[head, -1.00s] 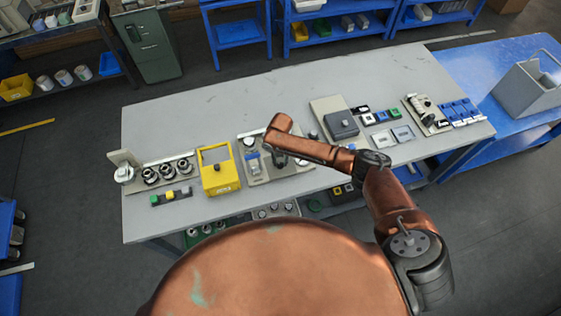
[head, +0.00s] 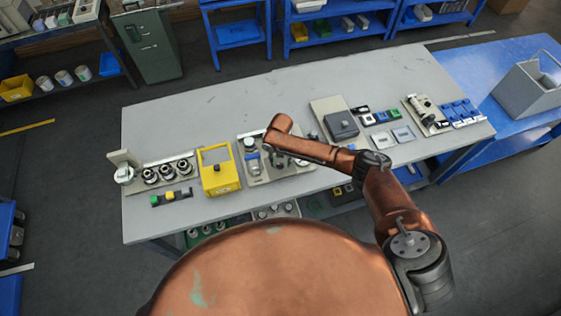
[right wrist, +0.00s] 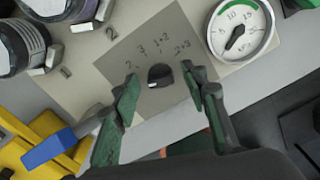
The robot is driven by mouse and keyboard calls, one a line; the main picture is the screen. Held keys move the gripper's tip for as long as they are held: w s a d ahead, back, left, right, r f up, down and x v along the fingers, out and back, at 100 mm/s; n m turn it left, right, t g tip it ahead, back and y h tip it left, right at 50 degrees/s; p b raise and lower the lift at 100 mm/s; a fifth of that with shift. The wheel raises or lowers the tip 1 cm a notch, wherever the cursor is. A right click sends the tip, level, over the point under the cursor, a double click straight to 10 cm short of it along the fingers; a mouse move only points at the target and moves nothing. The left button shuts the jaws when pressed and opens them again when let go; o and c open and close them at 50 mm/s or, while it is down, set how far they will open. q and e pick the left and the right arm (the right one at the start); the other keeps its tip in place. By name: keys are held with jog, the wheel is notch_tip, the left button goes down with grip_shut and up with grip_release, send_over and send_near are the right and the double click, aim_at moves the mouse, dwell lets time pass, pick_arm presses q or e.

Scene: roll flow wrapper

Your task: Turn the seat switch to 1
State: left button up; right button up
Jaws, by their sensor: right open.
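In the head view my right gripper (head: 272,154) is over the middle panel on the table and mostly hidden by my arm. My left gripper is not in view.
A round gauge (right wrist: 240,28) stands close to the right finger. Dark cylindrical parts (right wrist: 22,47) are at the upper left. A yellow box (head: 219,170) with a blue part is to the left. A grey box (head: 341,125) is to the right. The rear of the table (head: 220,110) is clear.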

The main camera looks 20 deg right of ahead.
notch_tip(320, 180, up, 12)
dwell(0.5)
dwell(0.4)
